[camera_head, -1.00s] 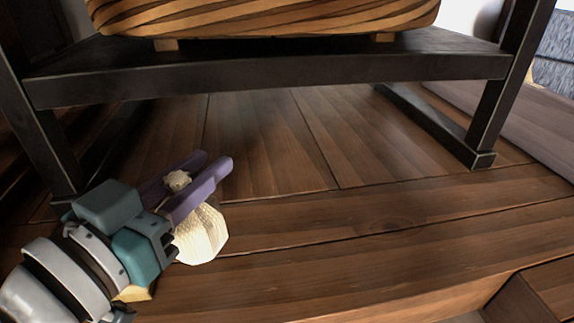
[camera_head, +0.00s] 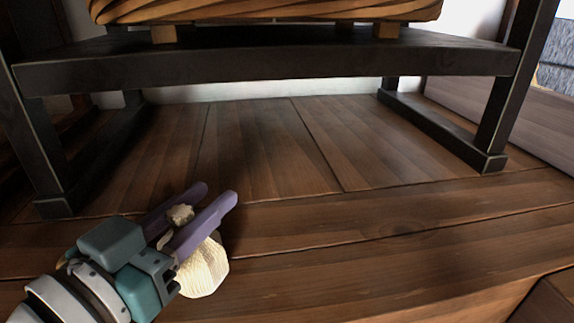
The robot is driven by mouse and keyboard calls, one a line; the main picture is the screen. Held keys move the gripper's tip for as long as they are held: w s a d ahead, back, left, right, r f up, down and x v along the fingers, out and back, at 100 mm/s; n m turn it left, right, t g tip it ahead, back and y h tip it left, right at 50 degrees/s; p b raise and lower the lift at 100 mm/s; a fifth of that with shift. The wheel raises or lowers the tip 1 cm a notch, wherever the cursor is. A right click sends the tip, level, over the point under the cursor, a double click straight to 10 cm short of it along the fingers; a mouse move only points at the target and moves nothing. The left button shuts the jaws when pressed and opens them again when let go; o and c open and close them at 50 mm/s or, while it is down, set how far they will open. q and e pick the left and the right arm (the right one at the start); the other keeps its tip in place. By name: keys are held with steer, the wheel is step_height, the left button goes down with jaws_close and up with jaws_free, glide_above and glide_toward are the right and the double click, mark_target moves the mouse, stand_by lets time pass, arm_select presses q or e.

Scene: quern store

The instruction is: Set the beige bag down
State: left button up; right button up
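The beige bag (camera_head: 204,268) is a small, pale, rounded cloth bag at the lower left of the head view. Its gathered top shows between the two purple fingers of my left gripper (camera_head: 190,213). The fingers are closed in on the bag's neck, and the body of the bag hangs below them. Part of the bag is hidden behind the fingers. I cannot tell whether its underside touches the wooden boards. My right gripper is not in view.
A dark frame stand (camera_head: 270,64) spans the back, with a woven basket (camera_head: 270,10) on it. Its legs stand at left and right. The wooden floor (camera_head: 330,215) under and in front of it is clear. A board edge drops off at lower right.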

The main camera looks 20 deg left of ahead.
arm_select(q)
steer(key=o, duration=0.3)
steer(key=shift+s+r, duration=0.1)
steer(key=shift+r, duration=0.1)
steer(key=s, duration=0.4)
steer(key=s+p, duration=0.1)
steer(key=s, duration=0.3)
steer(key=s+p, duration=0.1)
steer(key=s, duration=0.2)
steer(key=shift+s+a+r, duration=0.25)
steer(key=shift+s, duration=0.15)
